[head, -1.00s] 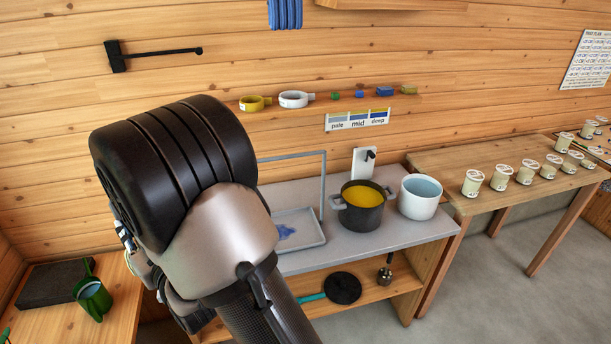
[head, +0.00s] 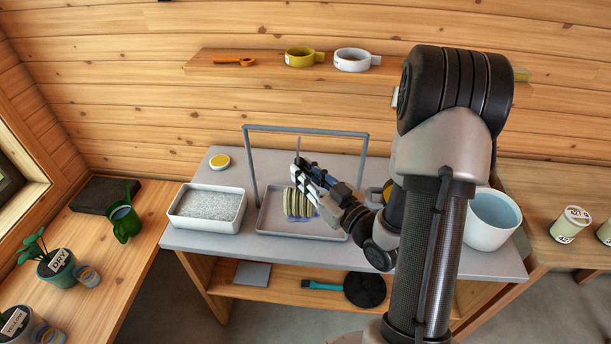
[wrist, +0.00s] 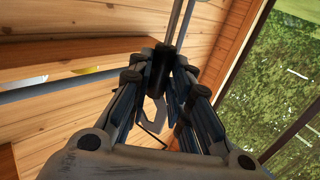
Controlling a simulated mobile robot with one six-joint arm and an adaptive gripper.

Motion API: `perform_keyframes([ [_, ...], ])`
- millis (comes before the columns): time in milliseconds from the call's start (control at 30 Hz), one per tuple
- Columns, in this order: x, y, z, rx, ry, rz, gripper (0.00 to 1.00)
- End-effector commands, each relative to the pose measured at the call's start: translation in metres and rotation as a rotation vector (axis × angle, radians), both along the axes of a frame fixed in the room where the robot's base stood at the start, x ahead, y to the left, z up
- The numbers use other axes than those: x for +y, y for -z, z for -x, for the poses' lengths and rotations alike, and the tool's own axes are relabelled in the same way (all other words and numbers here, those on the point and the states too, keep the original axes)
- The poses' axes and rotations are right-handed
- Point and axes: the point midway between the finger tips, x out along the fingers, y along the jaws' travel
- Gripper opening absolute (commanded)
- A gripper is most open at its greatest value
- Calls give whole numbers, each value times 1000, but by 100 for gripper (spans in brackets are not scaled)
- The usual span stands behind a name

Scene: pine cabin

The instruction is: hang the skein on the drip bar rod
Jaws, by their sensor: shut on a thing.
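The drip bar (head: 305,130) is a grey frame with a level top rod over a shallow grey tray (head: 262,222). My gripper (head: 304,172) is in front of the frame, lower in the picture than its top rod. In the wrist view my gripper (wrist: 165,65) is shut on a thin grey hook (wrist: 155,115), whose shank stands up past the fingertips. The yellow-green skein (head: 298,203) shows just below the gripper in the head view, over the tray. Its join to the hook is hidden, and it is not visible in the wrist view. A grey bar (wrist: 60,88) crosses the left of the wrist view.
A white tub of grey grains (head: 208,206) stands left of the tray, with a yellow-topped round dish (head: 219,162) behind. A white pot of bluish liquid (head: 492,217) is to the right; another pot is mostly behind my arm. A shelf (head: 260,66) runs above.

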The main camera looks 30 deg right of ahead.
Motion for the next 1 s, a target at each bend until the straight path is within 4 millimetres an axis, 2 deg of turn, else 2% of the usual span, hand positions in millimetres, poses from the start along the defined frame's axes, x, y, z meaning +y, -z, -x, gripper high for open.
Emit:
perform_keyframes([
  [1000,-43,-2,-65,-1,1,2,0],
])
